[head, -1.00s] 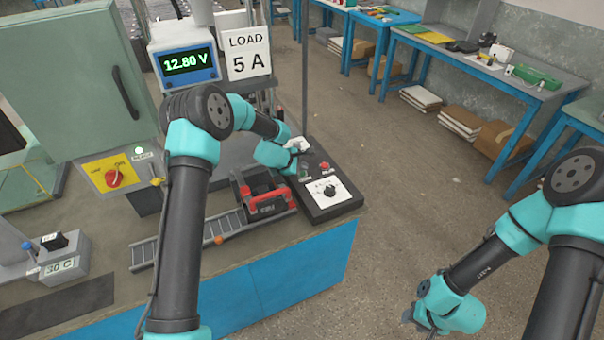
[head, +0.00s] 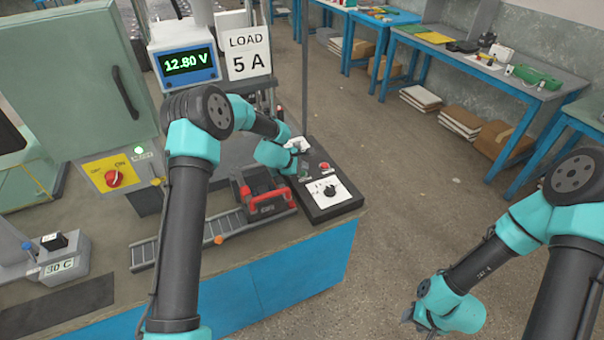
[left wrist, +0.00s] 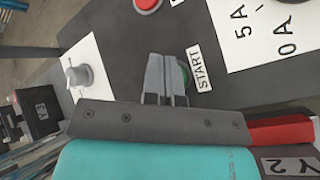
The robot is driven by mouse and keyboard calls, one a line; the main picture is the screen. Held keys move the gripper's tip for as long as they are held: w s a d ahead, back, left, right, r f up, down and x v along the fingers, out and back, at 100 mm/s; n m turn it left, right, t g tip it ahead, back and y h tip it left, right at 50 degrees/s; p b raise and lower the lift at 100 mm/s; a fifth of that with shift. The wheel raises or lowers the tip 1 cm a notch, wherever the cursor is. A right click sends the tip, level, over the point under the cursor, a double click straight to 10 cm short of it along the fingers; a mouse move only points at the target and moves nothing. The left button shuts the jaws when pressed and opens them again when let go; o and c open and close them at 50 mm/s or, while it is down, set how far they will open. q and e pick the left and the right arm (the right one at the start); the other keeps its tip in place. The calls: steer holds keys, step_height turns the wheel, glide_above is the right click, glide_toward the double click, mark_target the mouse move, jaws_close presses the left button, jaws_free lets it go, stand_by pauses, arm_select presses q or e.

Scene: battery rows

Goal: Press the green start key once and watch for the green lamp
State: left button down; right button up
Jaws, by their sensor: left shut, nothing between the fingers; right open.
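My left gripper (head: 303,169) is shut and empty at the dark control box (head: 335,206) on the bench's right end. In the left wrist view its closed fingertips (left wrist: 166,82) cover much of the green start key (left wrist: 184,73), beside the START label (left wrist: 200,68). I cannot tell whether the fingertips touch the key. A green lamp (head: 138,150) is lit beside the green cabinet. My right gripper (head: 414,315) is open and empty over the floor at the lower right.
A red button (head: 325,167) and a black knob (head: 329,191) sit on the same box. A red and black battery (head: 268,204) lies on the roller track (head: 228,222) to the left. A meter (head: 187,65) reads 12.80 V. Open floor lies right of the bench.

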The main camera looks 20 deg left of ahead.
mark_target(302, 175)
arm_select(q)
steer(key=shift+s+d+f, duration=0.1)
steer(key=shift+s+f, duration=0.5)
steer(key=shift+f, duration=0.2)
steer(key=shift+g, duration=0.3)
steer(key=shift+a+r, duration=0.15)
steer(key=shift+r, duration=0.65)
steer(key=shift+a+r, duration=0.15)
steer(key=shift+r, duration=0.65)
steer(key=shift+w+d+r, duration=0.1)
steer(key=shift+r, duration=0.55)
steer(key=shift+w+d+r, duration=0.1)
steer(key=shift+r, duration=0.5)
